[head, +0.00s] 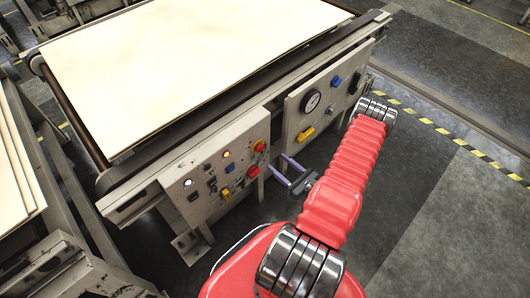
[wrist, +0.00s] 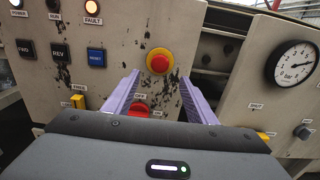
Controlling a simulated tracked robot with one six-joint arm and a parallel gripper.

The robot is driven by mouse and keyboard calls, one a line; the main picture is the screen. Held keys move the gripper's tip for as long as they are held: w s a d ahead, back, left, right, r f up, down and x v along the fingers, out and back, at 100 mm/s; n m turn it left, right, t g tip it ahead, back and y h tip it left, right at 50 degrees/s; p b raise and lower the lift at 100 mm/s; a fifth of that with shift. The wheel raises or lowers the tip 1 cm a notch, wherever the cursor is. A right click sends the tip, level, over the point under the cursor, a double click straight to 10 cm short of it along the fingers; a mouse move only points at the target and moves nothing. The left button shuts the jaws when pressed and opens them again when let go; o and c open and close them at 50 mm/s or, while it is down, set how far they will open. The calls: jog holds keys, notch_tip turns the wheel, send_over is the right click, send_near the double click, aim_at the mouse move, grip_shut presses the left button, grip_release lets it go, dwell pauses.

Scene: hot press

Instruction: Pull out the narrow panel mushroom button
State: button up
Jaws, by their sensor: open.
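A red mushroom button with a yellow collar (wrist: 159,61) sits on the worn beige control panel (wrist: 110,72). In the head view the button (head: 259,146) is near the panel's upper right corner. My gripper (head: 277,161) is open, its two purple fingers pointing at the panel from the right. In the wrist view my gripper (wrist: 160,77) has a fingertip to each side and slightly below the button. The button looks apart from both fingers; the exact gap in depth is unclear. Nothing is held.
Below the button is a red switch (wrist: 138,110), partly hidden by my gripper's body. A yellow switch (wrist: 77,101) and a blue button (wrist: 96,57) lie left. A second panel with a gauge (wrist: 293,64) stands right, past a recess. A conveyor with a pale board (head: 180,60) lies behind.

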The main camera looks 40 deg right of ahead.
aim_at(262, 149)
jog(key=shift+w+a, duration=0.15)
jog(key=shift+w, duration=4.25)
grip_shut()
